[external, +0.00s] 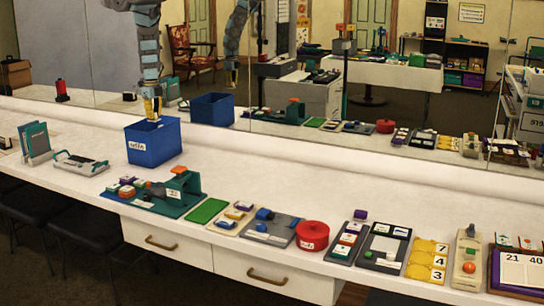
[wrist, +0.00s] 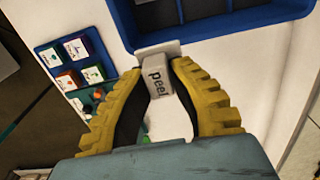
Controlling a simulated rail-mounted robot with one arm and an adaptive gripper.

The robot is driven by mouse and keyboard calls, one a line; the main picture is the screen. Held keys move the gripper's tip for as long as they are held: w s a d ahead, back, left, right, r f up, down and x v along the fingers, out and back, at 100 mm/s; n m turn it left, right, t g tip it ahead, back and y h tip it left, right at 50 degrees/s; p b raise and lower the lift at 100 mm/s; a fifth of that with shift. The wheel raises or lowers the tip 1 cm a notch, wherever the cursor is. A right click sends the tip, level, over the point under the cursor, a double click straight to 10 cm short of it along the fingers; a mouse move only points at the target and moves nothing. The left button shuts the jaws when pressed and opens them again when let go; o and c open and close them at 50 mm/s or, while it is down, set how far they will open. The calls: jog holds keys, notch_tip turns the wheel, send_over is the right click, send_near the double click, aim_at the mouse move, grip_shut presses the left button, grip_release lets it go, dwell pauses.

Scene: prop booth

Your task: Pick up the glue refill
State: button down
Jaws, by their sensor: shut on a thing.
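My gripper (external: 152,108) points down over the back-left part of the counter, directly above the rim of a blue bin with a white label (external: 153,142). In the wrist view my gripper (wrist: 166,80) has its yellow, ridged fingers closed on a small pale block (wrist: 158,82) with a word like "peel" on it. The block is held in front of the bin's near rim in that view (wrist: 175,48). I cannot tell from its lettering whether this is the glue refill.
A teal device with an orange top (external: 178,185) stands right of the bin. A red round tin (external: 312,236), a tile board (external: 349,240) and yellow number cards (external: 427,260) line the counter's front. A mirror (external: 350,90) behind repeats the scene. The counter behind the row is clear.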

jog(key=p, duration=0.1)
jog(key=s+r+p, duration=0.1)
jog(key=p, duration=0.1)
jog(key=shift+s+d+r, duration=0.15)
jog(key=shift+s+d, duration=0.1)
jog(key=shift+d, duration=0.1)
jog(key=s+p, duration=0.1)
jog(key=p, duration=0.2)
jog(key=shift+s+d+r, duration=0.2)
jog(key=shift+s+d, duration=0.05)
jog(key=shift+s, duration=0.1)
jog(key=w+d+r+n, duration=0.4)
jog(key=w+r+n, duration=0.1)
jog(key=r, duration=0.6)
jog(key=w+d+r+n, duration=0.4)
jog(key=w+r+n, duration=0.2)
jog(key=r, duration=0.5)
jog(key=w+d+r+n, duration=0.4)
jog(key=r+n, duration=0.3)
jog(key=r, duration=0.4)
jog(key=shift+w+d, duration=0.35)
jog(key=shift+w, duration=0.3)
jog(key=shift+d+r, duration=0.1)
jog(key=shift+r, duration=0.15)
jog(key=shift+r, duration=0.2)
jog(key=shift+r+n, duration=0.4)
jog(key=shift+r, duration=0.05)
